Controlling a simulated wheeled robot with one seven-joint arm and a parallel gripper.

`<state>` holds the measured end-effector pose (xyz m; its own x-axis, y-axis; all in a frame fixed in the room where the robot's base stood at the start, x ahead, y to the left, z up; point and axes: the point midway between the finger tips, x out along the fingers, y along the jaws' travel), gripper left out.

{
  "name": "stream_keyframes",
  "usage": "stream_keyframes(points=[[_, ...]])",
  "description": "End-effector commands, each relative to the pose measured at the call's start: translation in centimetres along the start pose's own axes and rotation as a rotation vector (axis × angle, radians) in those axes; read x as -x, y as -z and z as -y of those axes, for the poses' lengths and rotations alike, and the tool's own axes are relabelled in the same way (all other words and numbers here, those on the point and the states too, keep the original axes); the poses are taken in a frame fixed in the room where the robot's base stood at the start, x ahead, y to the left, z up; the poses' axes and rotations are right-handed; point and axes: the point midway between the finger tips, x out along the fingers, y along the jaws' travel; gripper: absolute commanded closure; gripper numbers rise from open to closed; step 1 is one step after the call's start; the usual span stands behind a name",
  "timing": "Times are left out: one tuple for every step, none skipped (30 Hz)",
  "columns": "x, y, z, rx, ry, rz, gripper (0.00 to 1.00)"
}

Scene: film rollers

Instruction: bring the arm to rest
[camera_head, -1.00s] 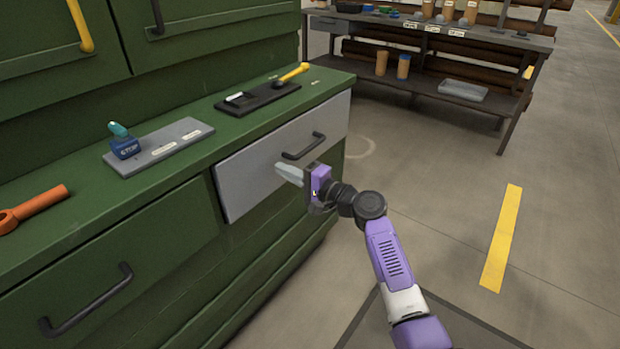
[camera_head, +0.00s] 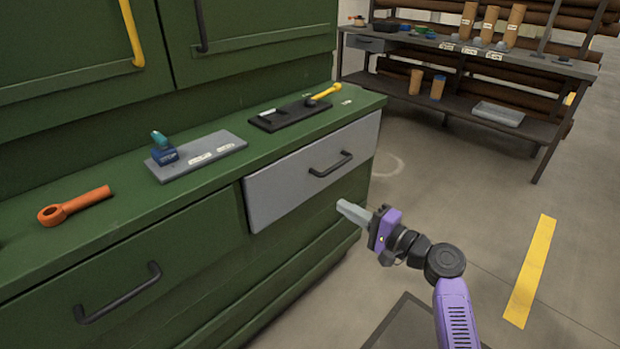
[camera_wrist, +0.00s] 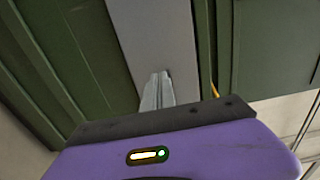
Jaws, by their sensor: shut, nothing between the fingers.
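My gripper (camera_head: 347,211) is shut and empty in the head view. It is held in the air in front of the green cabinet, below and a little right of the grey drawer's handle (camera_head: 331,164), apart from it. In the wrist view the closed fingers (camera_wrist: 157,92) show in front of the grey drawer front (camera_wrist: 150,35). The purple arm (camera_head: 455,310) reaches up from the lower right and is bent at the wrist.
The green cabinet (camera_head: 210,290) fills the left. On its top are an orange tool (camera_head: 75,205), a grey plate (camera_head: 215,155) with a blue block, and a black tray (camera_head: 290,113). A dark workbench (camera_head: 470,50) stands at the back. The floor on the right is clear.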

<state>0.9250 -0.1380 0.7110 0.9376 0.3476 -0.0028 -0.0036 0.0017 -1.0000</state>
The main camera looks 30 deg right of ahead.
Motion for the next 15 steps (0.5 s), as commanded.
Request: stream_keyframes(points=[[0.1, 0.1, 0.0, 0.000, 0.000, -0.001, 1.00], [0.2, 0.1, 0.0, 0.000, 0.001, -0.001, 1.00], [0.2, 0.1, 0.0, 0.000, 0.001, -0.001, 1.00], [0.2, 0.1, 0.0, 0.001, 0.001, -0.001, 1.00], [0.2, 0.2, 0.1, 0.005, 0.002, -0.004, 1.00], [0.2, 0.4, 0.1, 0.010, 0.004, -0.014, 1.00], [0.2, 0.8, 0.1, 0.019, 0.004, -0.027, 1.00], [0.2, 1.2, 0.0, 0.032, 0.000, -0.044, 1.00], [0.3, 1.9, 0.2, 0.061, -0.005, -0.076, 1.00], [0.4, 2.6, 0.5, 0.091, -0.009, -0.104, 1.00], [0.5, 3.3, 1.0, 0.128, -0.012, -0.135, 1.00], [0.9, 4.1, 1.3, 0.181, -0.022, -0.181, 1.00], [1.4, 4.5, 1.1, 0.217, -0.036, -0.215, 1.00], [2.0, 4.7, 0.9, 0.255, -0.052, -0.248, 1.00], [2.8, 4.7, 0.3, 0.305, -0.074, -0.289, 1.00]])
